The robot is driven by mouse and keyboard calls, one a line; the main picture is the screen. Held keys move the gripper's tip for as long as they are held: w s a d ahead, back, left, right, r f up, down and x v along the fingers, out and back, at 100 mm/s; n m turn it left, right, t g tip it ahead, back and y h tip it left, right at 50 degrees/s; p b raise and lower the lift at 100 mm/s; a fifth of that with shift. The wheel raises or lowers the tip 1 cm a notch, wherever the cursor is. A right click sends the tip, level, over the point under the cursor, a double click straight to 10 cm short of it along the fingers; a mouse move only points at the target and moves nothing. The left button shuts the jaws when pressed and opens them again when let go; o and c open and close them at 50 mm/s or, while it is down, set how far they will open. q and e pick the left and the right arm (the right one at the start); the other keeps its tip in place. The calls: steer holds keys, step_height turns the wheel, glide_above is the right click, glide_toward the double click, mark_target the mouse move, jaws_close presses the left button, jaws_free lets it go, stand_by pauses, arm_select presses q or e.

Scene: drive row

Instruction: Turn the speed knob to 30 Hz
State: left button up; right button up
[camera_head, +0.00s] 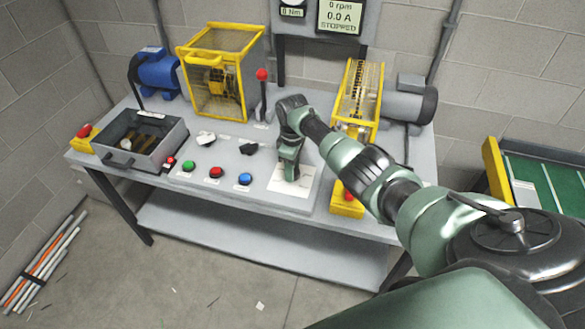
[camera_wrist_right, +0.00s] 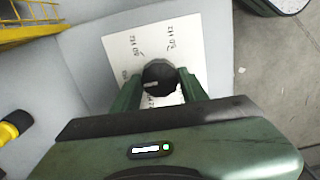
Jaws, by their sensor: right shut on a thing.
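The speed knob (camera_wrist_right: 158,79) is a round black knob with a pale pointer mark, seen in the right wrist view on a white dial plate (camera_wrist_right: 120,52) with printed Hz labels. The labels are too small to read surely. My right gripper (camera_wrist_right: 160,90) is shut on the knob, a green finger on each side. In the head view my right gripper (camera_head: 289,172) points down over the white dial plate (camera_head: 303,188), and it hides the knob. A display (camera_head: 341,14) on the wall panel reads 0 rpm, 0.0 A, STOPPED. My left gripper is not in view.
Green (camera_head: 188,165), red (camera_head: 215,172) and blue (camera_head: 245,178) buttons sit left of the dial plate. A red-topped lever (camera_head: 262,88) stands behind. Yellow guards (camera_head: 215,75) and a grey tray (camera_head: 140,160) are also on the bench, with a motor (camera_head: 410,102) at right.

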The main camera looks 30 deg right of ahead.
steer(key=o, duration=1.4)
steer(key=shift+r+b, duration=0.35)
steer(key=shift+r, duration=3.6)
